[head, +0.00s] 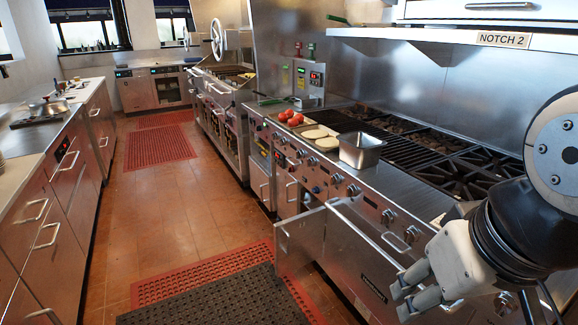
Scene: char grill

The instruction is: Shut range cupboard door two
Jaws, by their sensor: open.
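A steel cupboard door (302,240) on the front of the range stands swung out into the aisle. I cannot tell by any label whether it is door two. Beside it to the right is a wide steel front panel (362,262) with a long bar handle (366,236) and a dark maker's plate. My gripper (399,300) is at the lower right, in front of the range. It is open and empty, its fingers pointing left. It looks apart from the swung-out door; whether it touches the wide panel is unclear. My arm hides the range's right end.
The range top (400,190) holds a steel pan (361,150), tomatoes (291,117) and flat pale rounds (315,134). Black and red mats (220,300) lie on the floor near the open door. A counter (60,150) runs along the left. The tiled aisle between is clear.

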